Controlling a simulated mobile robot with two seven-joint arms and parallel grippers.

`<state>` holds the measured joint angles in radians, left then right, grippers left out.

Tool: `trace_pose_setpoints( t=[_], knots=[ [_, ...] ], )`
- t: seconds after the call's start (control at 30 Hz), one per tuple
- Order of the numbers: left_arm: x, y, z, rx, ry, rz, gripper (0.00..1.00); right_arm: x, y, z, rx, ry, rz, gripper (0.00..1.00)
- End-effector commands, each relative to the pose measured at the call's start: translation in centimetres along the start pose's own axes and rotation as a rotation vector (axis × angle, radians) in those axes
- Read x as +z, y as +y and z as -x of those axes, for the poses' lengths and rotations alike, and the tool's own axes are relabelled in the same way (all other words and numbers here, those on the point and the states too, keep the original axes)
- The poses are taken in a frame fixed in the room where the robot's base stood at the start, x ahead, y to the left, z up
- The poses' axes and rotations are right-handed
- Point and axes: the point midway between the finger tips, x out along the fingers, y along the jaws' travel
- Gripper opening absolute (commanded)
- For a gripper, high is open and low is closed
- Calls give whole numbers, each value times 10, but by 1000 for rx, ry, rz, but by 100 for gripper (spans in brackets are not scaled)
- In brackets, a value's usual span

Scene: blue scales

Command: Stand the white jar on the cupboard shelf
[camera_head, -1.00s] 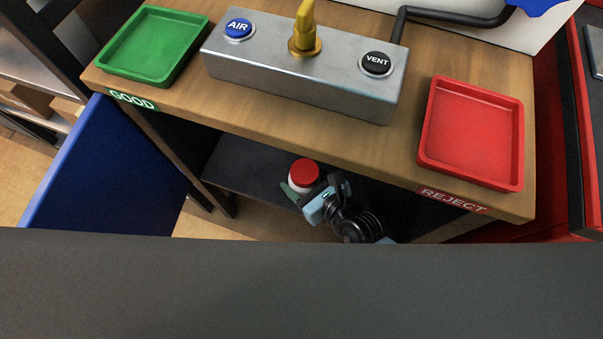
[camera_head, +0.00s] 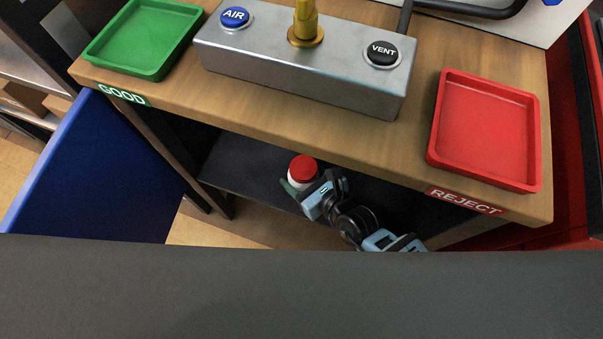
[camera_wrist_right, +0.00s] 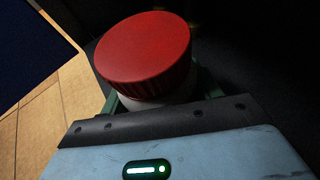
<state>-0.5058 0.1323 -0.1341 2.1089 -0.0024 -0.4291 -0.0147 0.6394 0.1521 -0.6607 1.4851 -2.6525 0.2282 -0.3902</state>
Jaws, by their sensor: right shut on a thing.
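My right gripper (camera_head: 301,189) is shut on the jar. In the right wrist view the red lid (camera_wrist_right: 145,55) fills the upper middle, with a strip of white jar body (camera_wrist_right: 160,103) below it and green fingers on both sides. I cannot tell whether the jar's base touches the shelf. My left gripper is not in view.
The blue door (camera_head: 95,170) stands open at the left. The wooden worktop (camera_head: 300,110) overhangs the shelf and carries a green tray (camera_head: 143,73), a metal button box (camera_head: 300,79) and a red tray (camera_head: 431,148). The shelf looks bare around the jar.

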Motion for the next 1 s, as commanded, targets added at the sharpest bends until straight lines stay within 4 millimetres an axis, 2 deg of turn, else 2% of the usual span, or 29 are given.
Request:
trace_pose_setpoints(
  t=[0.1, 0.13, 0.3, 0.67, 0.77, 1.0],
  knots=[
    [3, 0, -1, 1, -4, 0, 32, -2, 0, -1, 0, -1, -1, 36],
    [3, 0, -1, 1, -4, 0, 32, -3, 0, -1, 0, 0, -1, 64],
    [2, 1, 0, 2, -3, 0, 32, -2, 0, -1, 0, 0, -1, 85],
    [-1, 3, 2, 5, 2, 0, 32, 2, 0, 1, 0, -1, 1, 85],
    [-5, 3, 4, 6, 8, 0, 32, 0, 0, 13, 0, 2, -1, 85],
    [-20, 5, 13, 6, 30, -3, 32, 2, 0, 61, 0, 0, 0, 85]
  ],
)
